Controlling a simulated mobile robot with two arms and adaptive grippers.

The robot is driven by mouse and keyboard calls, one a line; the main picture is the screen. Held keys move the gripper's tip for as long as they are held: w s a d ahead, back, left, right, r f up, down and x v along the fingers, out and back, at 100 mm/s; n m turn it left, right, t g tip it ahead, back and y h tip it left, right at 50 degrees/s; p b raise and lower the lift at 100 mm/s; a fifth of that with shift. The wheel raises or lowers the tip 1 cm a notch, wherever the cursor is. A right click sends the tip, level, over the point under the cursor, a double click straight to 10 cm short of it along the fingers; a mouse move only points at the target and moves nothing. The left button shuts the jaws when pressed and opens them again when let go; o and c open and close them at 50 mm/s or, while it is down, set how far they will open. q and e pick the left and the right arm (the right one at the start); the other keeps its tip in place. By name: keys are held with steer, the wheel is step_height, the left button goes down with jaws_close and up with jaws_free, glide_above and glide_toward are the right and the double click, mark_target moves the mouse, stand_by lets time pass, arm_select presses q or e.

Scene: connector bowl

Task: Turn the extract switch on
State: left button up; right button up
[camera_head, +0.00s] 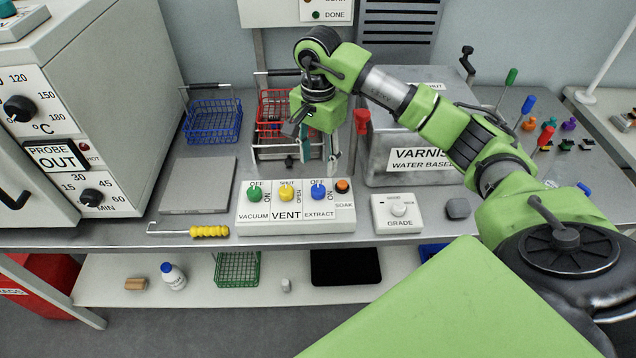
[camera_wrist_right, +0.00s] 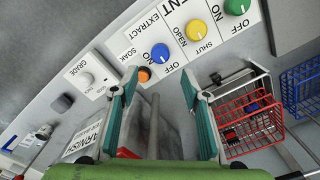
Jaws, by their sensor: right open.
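The white control panel (camera_head: 296,214) sits near the front of the bench. Its EXTRACT switch is a blue knob (camera_head: 318,192), with OFF printed above it and ON at its right. I cannot clearly tell which mark it points at. The blue knob also shows in the right wrist view (camera_wrist_right: 160,53), just beyond the fingertips. My right gripper (camera_head: 318,155) is open and empty, pointing down above and behind the panel. In the wrist view its two fingers (camera_wrist_right: 158,82) are spread apart, with the knob ahead of the gap. My left gripper is out of view.
A green VACUUM knob (camera_head: 254,194), a yellow VENT knob (camera_head: 286,193) and an orange SOAK button (camera_head: 343,186) share the panel. A GRADE dial box (camera_head: 397,214) stands to the right. A red basket (camera_head: 275,103) and the varnish tank (camera_head: 400,140) stand behind.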

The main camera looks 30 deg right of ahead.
mark_target(318, 188)
step_height(318, 188, down, 10)
steer(key=shift+r+p, duration=0.1)
steer(key=shift+p, duration=0.95)
steer(key=c, duration=1.1)
